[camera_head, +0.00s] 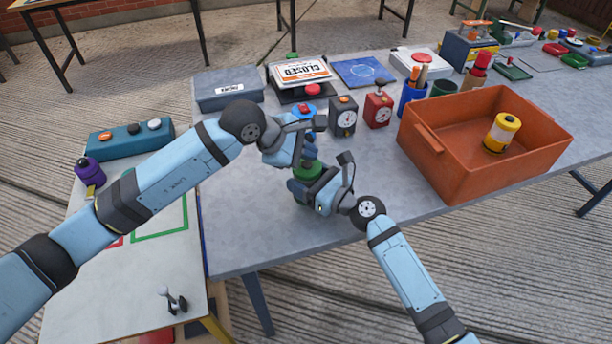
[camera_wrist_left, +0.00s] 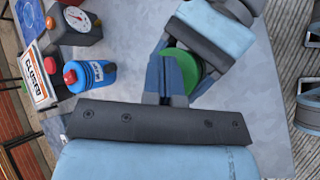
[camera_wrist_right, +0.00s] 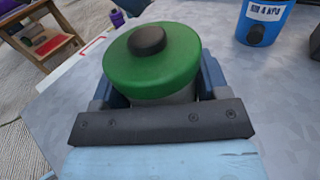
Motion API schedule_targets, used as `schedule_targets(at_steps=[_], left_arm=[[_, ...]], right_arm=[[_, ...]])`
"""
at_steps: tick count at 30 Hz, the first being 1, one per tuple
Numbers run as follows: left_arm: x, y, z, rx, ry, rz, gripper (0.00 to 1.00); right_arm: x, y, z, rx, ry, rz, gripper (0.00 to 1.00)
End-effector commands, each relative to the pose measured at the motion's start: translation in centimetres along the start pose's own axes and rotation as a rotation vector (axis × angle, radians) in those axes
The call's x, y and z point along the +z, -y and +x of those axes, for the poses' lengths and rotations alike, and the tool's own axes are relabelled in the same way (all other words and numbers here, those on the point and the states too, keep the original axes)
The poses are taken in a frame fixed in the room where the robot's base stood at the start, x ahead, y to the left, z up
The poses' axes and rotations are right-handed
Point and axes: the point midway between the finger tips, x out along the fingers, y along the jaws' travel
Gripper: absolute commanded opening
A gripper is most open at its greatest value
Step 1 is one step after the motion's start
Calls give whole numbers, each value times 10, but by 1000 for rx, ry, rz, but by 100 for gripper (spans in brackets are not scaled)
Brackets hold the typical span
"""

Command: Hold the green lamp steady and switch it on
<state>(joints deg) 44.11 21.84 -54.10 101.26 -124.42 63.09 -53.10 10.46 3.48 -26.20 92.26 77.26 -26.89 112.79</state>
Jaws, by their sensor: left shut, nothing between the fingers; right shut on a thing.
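The green lamp (camera_head: 308,170) is at the front of the grey table, largely hidden by my grippers in the head view. The right wrist view shows its broad green cap (camera_wrist_right: 120,66) with a dark round button (camera_wrist_right: 147,40) on top. My right gripper (camera_head: 312,187) is shut around the lamp's body below the cap. My left gripper (camera_head: 305,150) is shut and empty, just above and beside the lamp. In the left wrist view its fingers (camera_wrist_left: 166,80) overlap the green cap (camera_wrist_left: 187,68). No glow shows.
A blue canister with a red top (camera_wrist_left: 92,76) stands close behind the lamp. Two timers, black (camera_head: 343,118) and red (camera_head: 378,108), stand behind it. An orange crate (camera_head: 440,165) holding a yellow lamp (camera_head: 502,133) is at right.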

Motion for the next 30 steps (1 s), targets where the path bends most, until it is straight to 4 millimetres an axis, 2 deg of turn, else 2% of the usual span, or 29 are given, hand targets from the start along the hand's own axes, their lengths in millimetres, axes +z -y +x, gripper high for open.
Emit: schedule_targets(at_steps=[9,30], left_arm=[[-4,5,6,-1,-1,0,0],[-3,3,4,0,-1,1,0]], right_arm=[[0,0,0,0,0,0,34],[0,0,0,0,0,0,34]])
